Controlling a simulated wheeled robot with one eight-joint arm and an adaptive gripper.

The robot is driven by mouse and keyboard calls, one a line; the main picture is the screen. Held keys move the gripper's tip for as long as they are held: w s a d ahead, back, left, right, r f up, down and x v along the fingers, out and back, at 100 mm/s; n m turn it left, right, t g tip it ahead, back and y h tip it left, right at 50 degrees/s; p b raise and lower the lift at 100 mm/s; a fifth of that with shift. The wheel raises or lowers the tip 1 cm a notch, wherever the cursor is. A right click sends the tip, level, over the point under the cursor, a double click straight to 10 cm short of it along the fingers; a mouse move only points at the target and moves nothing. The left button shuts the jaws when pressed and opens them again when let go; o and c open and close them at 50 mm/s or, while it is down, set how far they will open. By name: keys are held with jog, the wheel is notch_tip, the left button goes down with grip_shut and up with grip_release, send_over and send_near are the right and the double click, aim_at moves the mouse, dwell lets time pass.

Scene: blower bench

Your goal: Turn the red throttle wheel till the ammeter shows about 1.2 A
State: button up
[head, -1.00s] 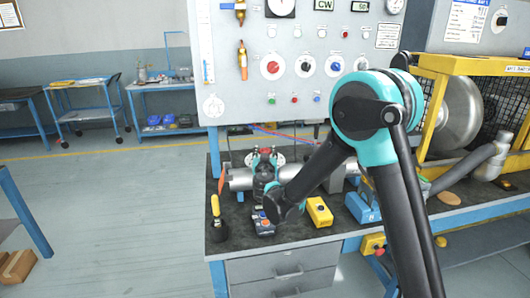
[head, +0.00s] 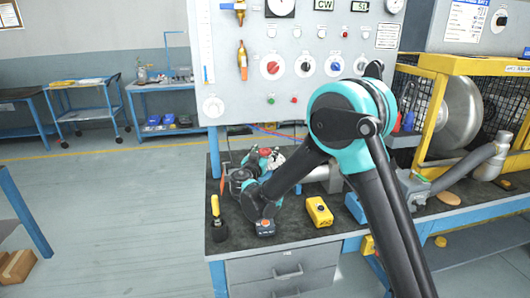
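A small red wheel-like part (head: 265,151) shows above the silver pipe on the bench, just beyond the end of my arm. My gripper (head: 256,166) is at the far end of the arm, close to this red part. It is small and partly hidden by my wrist, so I cannot tell whether it touches the part or how its fingers stand.
The upright panel (head: 225,60) carries red, black and blue knobs. A yellow-framed cage (head: 436,115) stands at right. The floor at left is mostly clear.

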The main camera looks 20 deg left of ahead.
jog(key=shift+s, duration=0.1)
jog(key=s, duration=1.1)
jog(key=shift+s+d, duration=0.35)
jog(key=shift+s, duration=0.05)
